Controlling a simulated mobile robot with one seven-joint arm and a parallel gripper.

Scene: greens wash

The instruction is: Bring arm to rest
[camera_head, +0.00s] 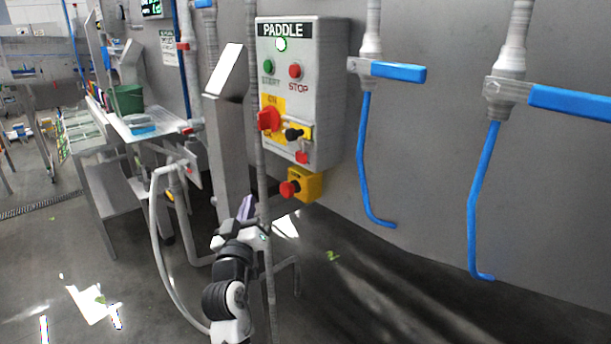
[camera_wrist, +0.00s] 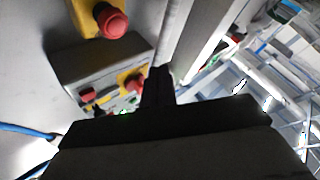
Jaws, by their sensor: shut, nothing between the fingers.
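My gripper (camera_head: 246,207) is at the lower middle of the head view, at the end of my dark and white arm. It points up and away, below and left of the grey PADDLE control box (camera_head: 335,95). In the wrist view the shut fingers (camera_wrist: 158,86) show as a dark shape at the centre, with nothing between them. The control box also shows in the wrist view (camera_wrist: 90,72), with its red knobs and yellow plates. A yellow box with a red button (camera_head: 306,186) hangs under the control box. I see no contact between the gripper and these parts.
A grey vertical conduit (camera_head: 258,150) runs close beside the gripper. A grey post (camera_head: 228,140) stands behind it. A pale hose (camera_head: 153,240) loops at left. Blue-handled valves (camera_head: 398,72) with blue hoses hang at right. A bench with a green bucket (camera_head: 127,99) stands farther left.

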